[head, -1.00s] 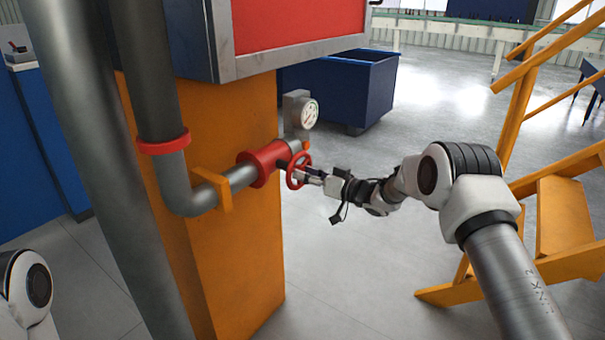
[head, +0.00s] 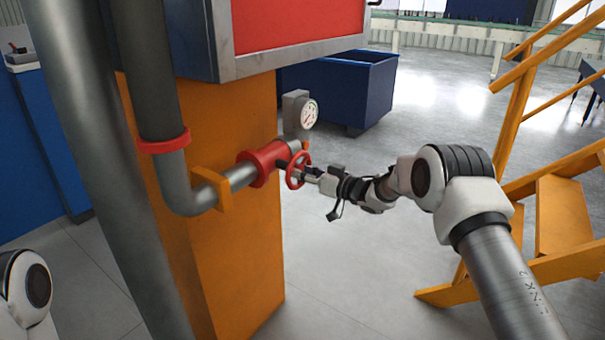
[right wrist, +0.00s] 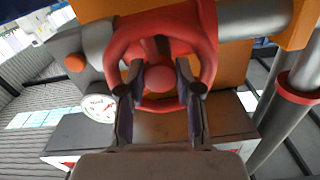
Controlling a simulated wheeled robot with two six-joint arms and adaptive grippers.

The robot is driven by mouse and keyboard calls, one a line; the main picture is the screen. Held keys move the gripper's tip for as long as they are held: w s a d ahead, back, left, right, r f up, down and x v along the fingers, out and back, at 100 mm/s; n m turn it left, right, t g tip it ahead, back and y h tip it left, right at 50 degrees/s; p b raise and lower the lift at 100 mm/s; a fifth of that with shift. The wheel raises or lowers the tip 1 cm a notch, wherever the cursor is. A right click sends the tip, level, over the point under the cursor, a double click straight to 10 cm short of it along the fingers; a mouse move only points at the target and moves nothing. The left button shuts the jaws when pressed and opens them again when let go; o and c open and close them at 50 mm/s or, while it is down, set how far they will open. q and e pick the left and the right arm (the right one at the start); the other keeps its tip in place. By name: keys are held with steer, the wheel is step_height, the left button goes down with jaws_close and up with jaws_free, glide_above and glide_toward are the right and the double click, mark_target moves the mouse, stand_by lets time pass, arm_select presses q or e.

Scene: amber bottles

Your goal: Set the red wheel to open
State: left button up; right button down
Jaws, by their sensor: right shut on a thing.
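The red wheel (head: 297,170) sits on the red valve body (head: 263,164) of a grey pipe, on the side of an orange column. In the right wrist view the wheel (right wrist: 197,35) fills the upper middle, with its round hub between the fingers. My right gripper (head: 308,174) is at the wheel, shut on it; in the right wrist view its two fingers (right wrist: 159,90) reach in on both sides of the hub. The finger contacts are partly hidden. My left gripper is not seen; only part of my left arm shows at the lower left.
A pressure gauge (head: 309,114) stands just above the wheel. Grey pipes (head: 165,110) run down the column (head: 235,250) at left. A blue bin (head: 350,88) stands behind. Orange stairs (head: 560,220) are at the right. The floor between is clear.

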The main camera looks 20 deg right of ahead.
steer(key=shift+f+n+b, duration=0.15)
steer(key=shift+n+b, duration=6.9)
steer(key=shift+n, duration=3.95)
steer(key=c, duration=1.1)
jaws_free()
steer(key=shift+o, duration=0.2)
